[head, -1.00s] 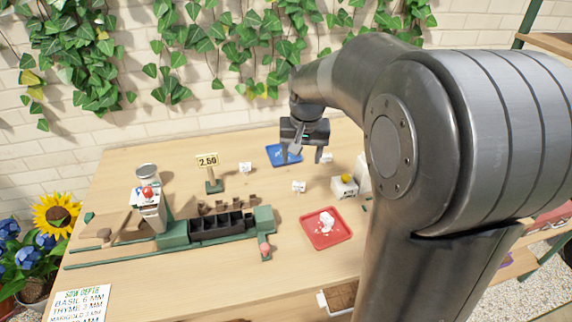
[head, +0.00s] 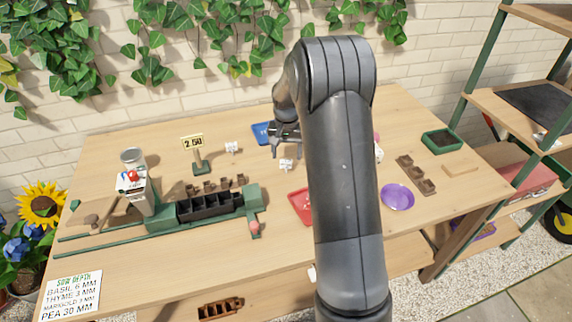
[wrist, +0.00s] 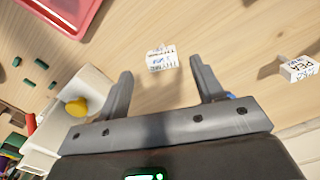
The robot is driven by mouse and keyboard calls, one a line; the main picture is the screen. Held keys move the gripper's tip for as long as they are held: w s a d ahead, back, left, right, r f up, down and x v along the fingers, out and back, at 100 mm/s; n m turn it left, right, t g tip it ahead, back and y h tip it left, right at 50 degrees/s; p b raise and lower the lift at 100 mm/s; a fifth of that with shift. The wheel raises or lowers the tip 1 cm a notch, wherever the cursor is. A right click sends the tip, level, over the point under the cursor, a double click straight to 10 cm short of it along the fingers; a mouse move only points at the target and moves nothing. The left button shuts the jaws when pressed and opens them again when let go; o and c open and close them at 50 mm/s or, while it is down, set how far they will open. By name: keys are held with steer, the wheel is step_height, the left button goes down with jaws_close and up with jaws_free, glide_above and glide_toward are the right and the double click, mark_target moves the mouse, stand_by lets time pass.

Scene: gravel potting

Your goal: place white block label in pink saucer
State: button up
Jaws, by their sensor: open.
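A white block label (head: 286,165) with printed writing lies on the table just in front of my gripper (head: 285,143). In the wrist view this white block (wrist: 161,59) sits near the gap between the tips of my gripper (wrist: 161,70), which is open and empty. A second white block label (head: 232,147), reading "PEA" in the wrist view (wrist: 300,68), lies farther left on the table. I cannot pick out a pink saucer; a small pink patch (head: 377,137) shows beside my arm, mostly hidden. A purple saucer (head: 397,196) stands to the right.
A red tray (head: 300,205) is partly hidden by my arm. A blue tray (head: 262,133) lies behind my gripper. A green tray (head: 441,141) and brown pots (head: 415,175) stand right.

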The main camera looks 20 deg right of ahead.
mark_target(286, 160)
steer(key=shift+w+f, duration=0.2)
steer(key=shift+f, duration=2.95)
steer(key=shift+c, duration=0.2)
steer(key=c, duration=1.1)
steer(key=shift+r, duration=0.1)
